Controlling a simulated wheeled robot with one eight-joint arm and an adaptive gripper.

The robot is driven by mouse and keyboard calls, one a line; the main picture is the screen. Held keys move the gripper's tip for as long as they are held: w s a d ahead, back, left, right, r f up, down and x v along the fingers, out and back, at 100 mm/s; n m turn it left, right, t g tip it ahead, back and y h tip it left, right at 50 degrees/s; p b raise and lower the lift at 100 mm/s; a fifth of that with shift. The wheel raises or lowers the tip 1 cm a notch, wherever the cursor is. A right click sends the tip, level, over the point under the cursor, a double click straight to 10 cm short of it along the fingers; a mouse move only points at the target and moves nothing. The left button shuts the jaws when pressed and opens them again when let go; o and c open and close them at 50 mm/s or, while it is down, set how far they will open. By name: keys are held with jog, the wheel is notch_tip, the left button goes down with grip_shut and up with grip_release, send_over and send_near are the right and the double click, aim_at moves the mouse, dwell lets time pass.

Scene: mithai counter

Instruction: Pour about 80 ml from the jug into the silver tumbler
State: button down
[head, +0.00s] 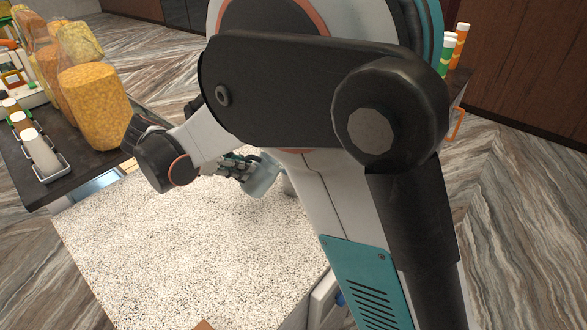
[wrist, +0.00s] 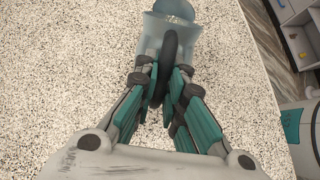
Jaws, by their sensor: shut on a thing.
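The jug (head: 262,179) is pale blue and see-through, over the speckled counter, and looks tilted in the head view. In the wrist view the jug (wrist: 151,38) is at the top, with its dark curved handle towards me. My gripper (wrist: 161,88) is shut on that handle, with teal-padded fingers on both sides. In the head view my gripper (head: 238,167) is just left of the jug. A small grey shape (head: 287,186) shows right of the jug, mostly behind my arm; I cannot tell if it is the silver tumbler. The liquid level is unclear.
The speckled counter (head: 170,255) is mostly bare in front and to the left. My arm blocks much of the head view's right side.

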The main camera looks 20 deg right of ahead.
aim_at(242, 183)
jog(key=shift+s+a+f+h+b, duration=0.1)
jog(key=shift+a+f+h+b, duration=0.25)
jog(key=shift+f+b, duration=0.4)
jog(key=shift+a+f+h+b, duration=0.25)
jog(key=shift+f+h+b, duration=0.15)
jog(key=shift+b, duration=0.5)
jog(key=a+f+h+b, duration=0.1)
jog(key=b, duration=0.2)
jog(key=shift+s+a+f+t+h, duration=0.15)
jog(key=shift+a+f+t+h, duration=0.1)
jog(key=shift+a+f+t, duration=0.15)
jog(key=h+b, duration=0.1)
jog(key=b, duration=0.1)
jog(key=a+f+h+b, duration=0.1)
jog(key=b, duration=0.2)
jog(key=a+f+t+h+b, duration=0.1)
jog(key=b, duration=0.1)
jog(key=shift+s+a+f+n, duration=0.25)
jog(key=shift+n, duration=0.05)
jog(key=f+h+b, duration=0.1)
jog(key=b, duration=0.3)
jog(key=shift+a+f+t+h, duration=0.15)
jog(key=shift+a+t+h, duration=0.25)
